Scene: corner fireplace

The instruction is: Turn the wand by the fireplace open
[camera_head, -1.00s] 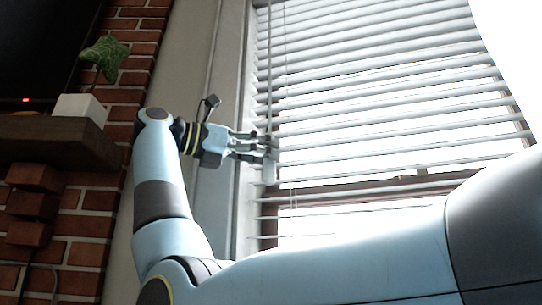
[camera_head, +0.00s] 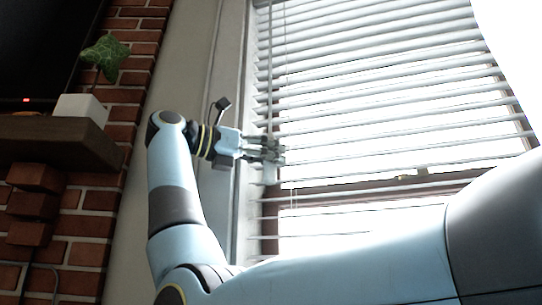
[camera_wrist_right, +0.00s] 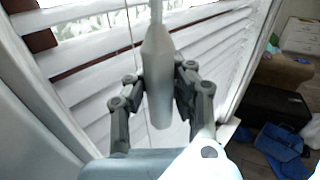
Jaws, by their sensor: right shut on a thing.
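The wand is a pale grey rod with a thicker tapered handle (camera_wrist_right: 157,85), hanging in front of the white blind. In the head view its lower end (camera_head: 270,174) shows just below my right gripper (camera_head: 277,150). In the right wrist view the fingers of my right gripper (camera_wrist_right: 158,80) stand on both sides of the handle, shut on it. The white slatted blind (camera_head: 375,85) covers the window, with bright gaps between its slats. My left gripper is not in view.
A wooden mantel shelf (camera_head: 55,140) with a plant in a white pot (camera_head: 80,108) stands at the left against red brick. The window frame (camera_head: 222,90) is close beside my right wrist. The right wrist view shows a blue bag (camera_wrist_right: 280,142) on the floor.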

